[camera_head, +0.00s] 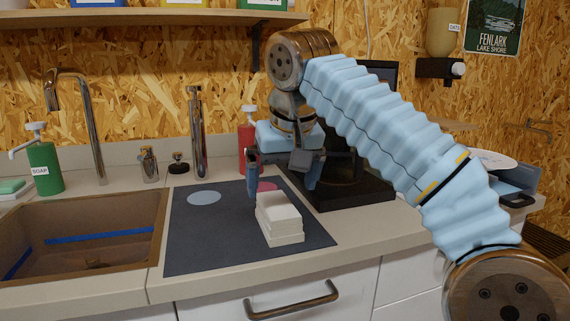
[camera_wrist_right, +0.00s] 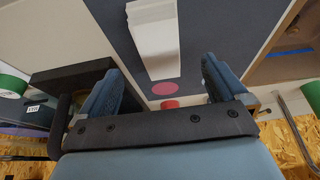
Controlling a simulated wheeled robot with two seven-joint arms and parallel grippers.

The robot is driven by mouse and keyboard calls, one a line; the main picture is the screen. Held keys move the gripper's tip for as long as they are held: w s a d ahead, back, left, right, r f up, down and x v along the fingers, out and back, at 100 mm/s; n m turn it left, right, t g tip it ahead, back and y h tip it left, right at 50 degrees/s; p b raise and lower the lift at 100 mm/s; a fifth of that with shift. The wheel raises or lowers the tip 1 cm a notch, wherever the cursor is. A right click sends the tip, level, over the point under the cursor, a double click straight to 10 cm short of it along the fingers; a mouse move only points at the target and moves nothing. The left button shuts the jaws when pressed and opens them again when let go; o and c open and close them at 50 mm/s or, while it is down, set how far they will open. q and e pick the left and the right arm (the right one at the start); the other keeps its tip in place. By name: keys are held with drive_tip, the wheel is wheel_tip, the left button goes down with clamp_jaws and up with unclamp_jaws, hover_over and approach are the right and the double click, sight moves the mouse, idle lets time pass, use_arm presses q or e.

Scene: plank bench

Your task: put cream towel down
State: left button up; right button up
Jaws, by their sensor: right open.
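The cream towel (camera_head: 280,218) is a folded, layered block lying on the dark mat (camera_head: 200,243), towards the mat's right front. It also shows in the right wrist view (camera_wrist_right: 155,38), at the top middle, beyond my fingertips. My right gripper (camera_head: 283,188) is open, with its fingers pointing down just behind the towel in the head view. My left gripper is in neither view.
A blue disc (camera_head: 204,198) lies on the mat's back left. The sink (camera_head: 80,240) is left of the mat, with a green soap bottle (camera_head: 45,168) behind it. A red pump bottle (camera_head: 246,142) and a black machine (camera_head: 352,185) stand behind. The mat's left front is clear.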

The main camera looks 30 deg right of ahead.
drive_tip(key=v, duration=0.4)
idle(0.5)
